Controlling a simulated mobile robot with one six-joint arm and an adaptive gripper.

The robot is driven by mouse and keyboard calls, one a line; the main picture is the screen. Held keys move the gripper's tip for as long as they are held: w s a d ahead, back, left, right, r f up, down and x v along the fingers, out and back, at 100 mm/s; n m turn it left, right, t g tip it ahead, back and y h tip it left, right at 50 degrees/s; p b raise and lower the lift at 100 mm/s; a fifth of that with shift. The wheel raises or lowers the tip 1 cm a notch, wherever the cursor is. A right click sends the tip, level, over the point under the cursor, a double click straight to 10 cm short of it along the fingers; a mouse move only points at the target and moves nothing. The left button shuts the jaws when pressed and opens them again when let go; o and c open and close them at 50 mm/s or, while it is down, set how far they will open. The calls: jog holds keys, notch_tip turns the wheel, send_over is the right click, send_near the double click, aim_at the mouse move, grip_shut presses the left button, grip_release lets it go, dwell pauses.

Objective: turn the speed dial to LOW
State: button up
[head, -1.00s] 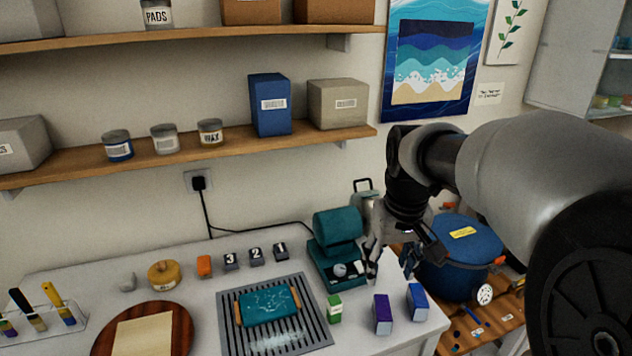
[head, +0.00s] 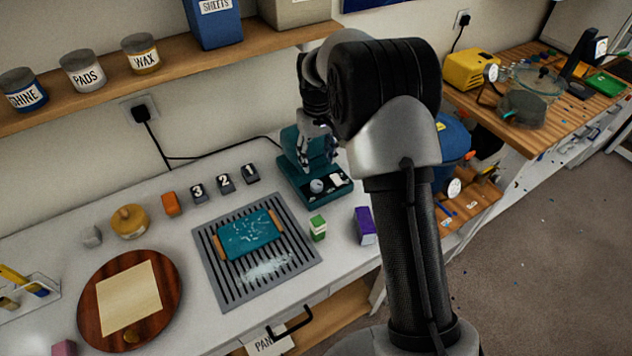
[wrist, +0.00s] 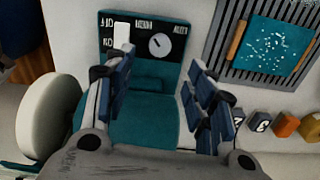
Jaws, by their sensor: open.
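The teal machine (head: 294,176) stands at the back right of the white table. Its dark front panel carries a round pale speed dial (head: 316,186) and a white rocker-like piece (head: 336,180). In the wrist view the dial (wrist: 160,45) shows a small dark pointer mark; the lettering around it is upside down and too blurred to read for certain. The white piece (wrist: 122,34) is left of the dial there. My gripper (head: 318,152) is open and empty above the machine. In the wrist view its fingers (wrist: 158,72) are spread, with the dial visible between and beyond them.
A slatted grey tray (head: 300,268) holds a teal block. Green (head: 318,228) and purple (head: 365,226) boxes stand in front of the machine. Numbered dark blocks (head: 224,183) sit to its left, and a blue lidded pot (head: 455,140) to its right. A shelf (head: 230,55) runs above.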

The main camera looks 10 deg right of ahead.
aim_at(317, 183)
notch_tip(317, 183, down, 10)
jog(key=shift+f+b, duration=0.15)
jog(key=shift+b, duration=0.8)
jog(key=c, duration=1.1)
